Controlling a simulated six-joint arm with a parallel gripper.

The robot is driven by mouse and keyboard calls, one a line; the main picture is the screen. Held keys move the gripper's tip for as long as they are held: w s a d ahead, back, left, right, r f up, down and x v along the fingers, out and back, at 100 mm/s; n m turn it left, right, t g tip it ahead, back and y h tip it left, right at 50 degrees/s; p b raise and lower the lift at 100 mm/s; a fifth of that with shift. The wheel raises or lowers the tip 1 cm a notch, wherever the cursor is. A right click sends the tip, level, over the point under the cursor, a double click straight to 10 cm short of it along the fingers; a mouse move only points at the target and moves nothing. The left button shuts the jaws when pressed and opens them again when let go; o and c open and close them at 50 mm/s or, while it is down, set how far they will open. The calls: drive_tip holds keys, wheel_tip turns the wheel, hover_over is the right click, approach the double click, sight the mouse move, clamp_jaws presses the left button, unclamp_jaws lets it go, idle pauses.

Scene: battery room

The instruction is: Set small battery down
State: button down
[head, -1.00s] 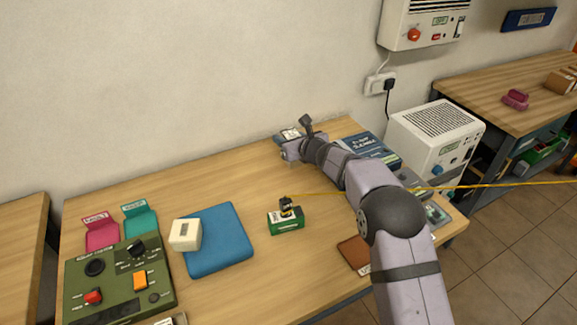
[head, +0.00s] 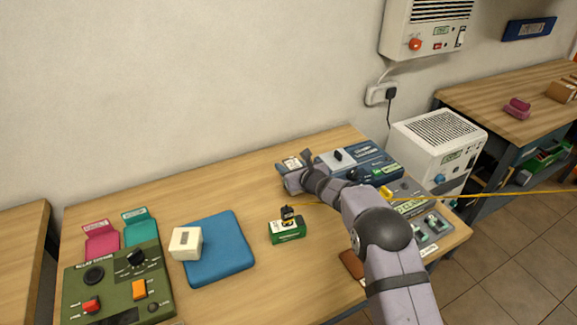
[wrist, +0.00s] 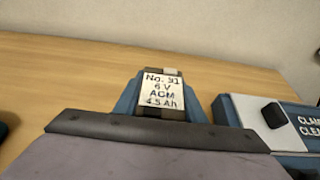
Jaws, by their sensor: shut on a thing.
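The small battery (head: 292,162) is at the far end of my gripper (head: 289,168), near the back of the bench. In the wrist view its white label (wrist: 162,92) reads "No. 31, 6 V, AGM, 4.5 Ah". Blue-grey surfaces show on both sides of the label. My gripper (wrist: 160,105) is shut on the battery, with its wrist body hiding the lower part. I cannot tell whether the battery's underside touches the wooden bench (head: 245,195).
A blue clamp unit (head: 375,166) stands close to the right of my gripper. A green block (head: 288,232) with a black top and yellow cord is nearer. A blue mat (head: 220,250), a cream block (head: 186,243) and a green control box (head: 120,285) lie left.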

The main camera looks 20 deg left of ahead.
drive_tip(key=shift+r, duration=0.1)
drive_tip(key=c, duration=1.2)
unclamp_jaws()
drive_tip(key=shift+o, duration=0.2)
drive_tip(key=b+v, duration=0.3)
drive_tip(key=v, duration=0.9)
drive_tip(key=shift+b, duration=0.35)
drive_tip(key=shift+s, duration=0.1)
